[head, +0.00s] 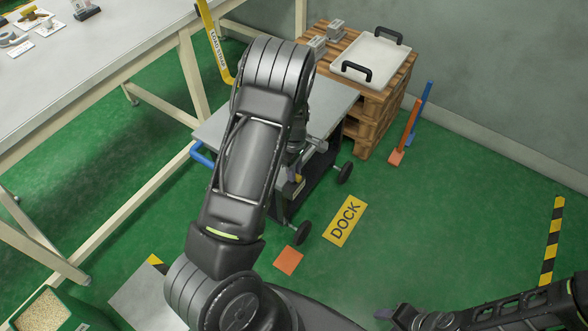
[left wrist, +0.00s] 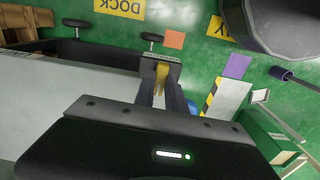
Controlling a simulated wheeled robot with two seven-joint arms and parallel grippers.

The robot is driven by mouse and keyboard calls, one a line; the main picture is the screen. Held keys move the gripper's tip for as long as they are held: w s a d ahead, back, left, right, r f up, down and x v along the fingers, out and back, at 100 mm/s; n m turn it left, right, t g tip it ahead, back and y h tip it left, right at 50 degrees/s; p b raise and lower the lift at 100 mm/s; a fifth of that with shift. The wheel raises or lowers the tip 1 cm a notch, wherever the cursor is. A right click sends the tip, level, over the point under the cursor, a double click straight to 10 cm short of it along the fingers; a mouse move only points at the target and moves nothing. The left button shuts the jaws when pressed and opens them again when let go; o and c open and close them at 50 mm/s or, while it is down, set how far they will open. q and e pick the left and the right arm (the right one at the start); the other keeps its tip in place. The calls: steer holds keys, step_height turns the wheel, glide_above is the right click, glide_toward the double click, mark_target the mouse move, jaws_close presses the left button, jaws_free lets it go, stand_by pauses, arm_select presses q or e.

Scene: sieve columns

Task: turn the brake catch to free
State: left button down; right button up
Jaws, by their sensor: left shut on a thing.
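The cart (head: 336,103) has a grey top, a blue handle (head: 203,155) and black wheels, and stands beside the bench. In the left wrist view a yellow lever, the brake catch (left wrist: 162,76), sits at a small grey plate (left wrist: 174,69) on the cart's end. My left gripper (left wrist: 160,90) is shut on this catch, with one finger on each side. In the head view my left arm covers much of the cart, and the left gripper (head: 297,182) shows only partly beside it. My right gripper (head: 384,314) is low at the right, away from the cart; its fingers are unclear.
A yellow DOCK marking (head: 345,220) and an orange square (head: 288,261) lie on the green floor. A pallet stack (head: 370,121) with a white tray (head: 371,58) stands behind the cart. Orange (head: 404,135) and blue posts stand right of it.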

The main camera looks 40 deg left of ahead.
arm_select(q)
steer(key=shift+n, duration=0.3)
steer(key=c, duration=1.4)
jaws_free()
steer(key=shift+r, duration=0.1)
step_height(320, 180, up, 8)
steer(key=shift+f+p, duration=0.15)
steer(key=shift+p, duration=0.4)
